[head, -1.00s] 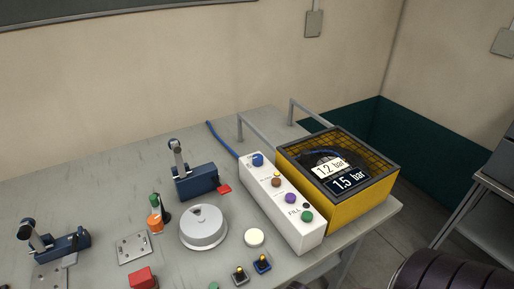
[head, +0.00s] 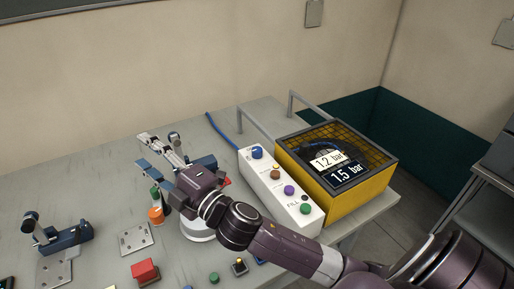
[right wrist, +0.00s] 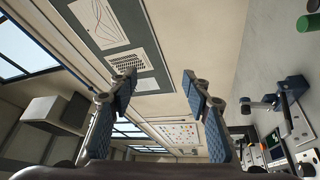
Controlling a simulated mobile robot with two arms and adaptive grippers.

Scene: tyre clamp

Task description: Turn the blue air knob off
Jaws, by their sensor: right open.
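The blue air knob (head: 257,152) sits at the far end of the white control box (head: 312,222), with a blue hose (head: 222,132) running close to that end. My right gripper (head: 148,150) is open and empty in the head view, to the left of the knob and apart from it. It is above the table, in front of the blue toggle clamp (head: 204,162), which it partly hides. In the right wrist view its two fingers (right wrist: 155,92) are spread with nothing between them. My left gripper is not in view.
A yellow box with a mesh lid (head: 352,205) and pressure readouts stands right of the control box. Brown (head: 275,174), purple (head: 289,190) and green (head: 305,208) knobs line the control box. A red block (head: 145,270) and another clamp (head: 60,238) lie at left.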

